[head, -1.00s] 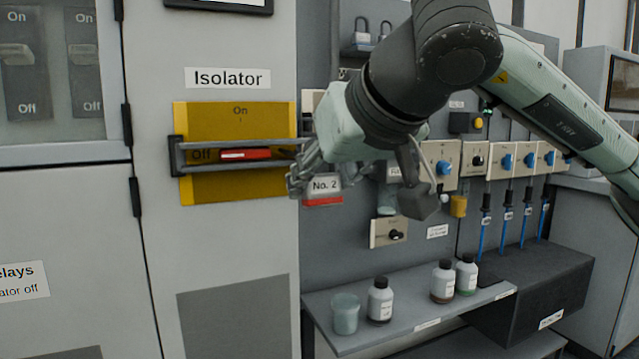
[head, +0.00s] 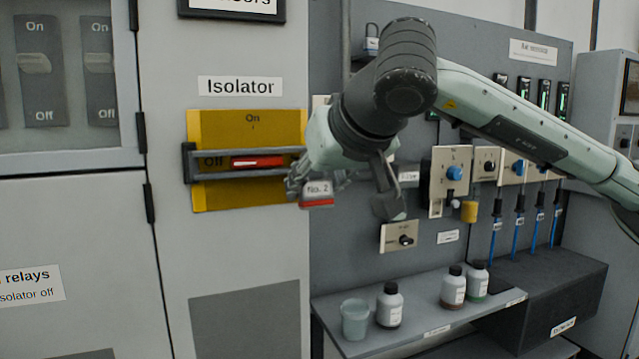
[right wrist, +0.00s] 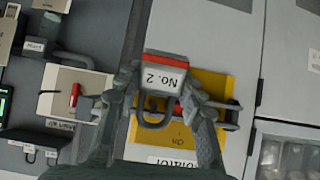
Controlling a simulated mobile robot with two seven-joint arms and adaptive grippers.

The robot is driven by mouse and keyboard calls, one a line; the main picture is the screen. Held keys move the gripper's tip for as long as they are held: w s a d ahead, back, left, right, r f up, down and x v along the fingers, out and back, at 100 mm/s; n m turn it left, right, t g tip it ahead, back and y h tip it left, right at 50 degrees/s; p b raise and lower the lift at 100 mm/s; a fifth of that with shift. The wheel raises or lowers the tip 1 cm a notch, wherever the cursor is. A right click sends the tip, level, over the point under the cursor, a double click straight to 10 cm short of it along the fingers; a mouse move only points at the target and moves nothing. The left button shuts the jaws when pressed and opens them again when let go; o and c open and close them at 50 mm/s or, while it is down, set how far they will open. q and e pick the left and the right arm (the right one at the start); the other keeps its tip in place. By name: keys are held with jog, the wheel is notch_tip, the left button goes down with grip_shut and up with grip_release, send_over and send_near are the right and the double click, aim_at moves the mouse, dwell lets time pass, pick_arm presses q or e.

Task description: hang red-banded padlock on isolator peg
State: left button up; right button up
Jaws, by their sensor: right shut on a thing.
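The padlock (head: 317,190) has a grey body marked "No. 2" and a red band along its bottom. My right gripper (head: 305,180) is shut on it and holds it in front of the panel, just right of the isolator. In the right wrist view the padlock (right wrist: 163,75) sits between the fingers (right wrist: 160,85), its dark shackle pointing down the picture. The isolator is a yellow plate (head: 245,195) with a dark barred frame and a red handle (head: 257,161). I cannot make out a separate peg; the hand covers the frame's right end. My left gripper is not in view.
A shelf (head: 430,335) below holds a cup (head: 355,320) and several bottles (head: 390,304). Panels with blue knobs (head: 455,173) and blue-handled tools (head: 517,235) are on the right. The grey cabinet door below the isolator is clear.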

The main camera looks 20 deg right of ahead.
jog(key=shift+w, duration=1.05)
jog(key=shift+w+f, duration=0.15)
jog(key=shift+w, duration=0.05)
jog(key=shift+w+f, duration=0.15)
jog(key=shift+w+f+b, duration=0.2)
jog(key=shift+w+b, duration=0.1)
jog(key=shift+w, duration=0.1)
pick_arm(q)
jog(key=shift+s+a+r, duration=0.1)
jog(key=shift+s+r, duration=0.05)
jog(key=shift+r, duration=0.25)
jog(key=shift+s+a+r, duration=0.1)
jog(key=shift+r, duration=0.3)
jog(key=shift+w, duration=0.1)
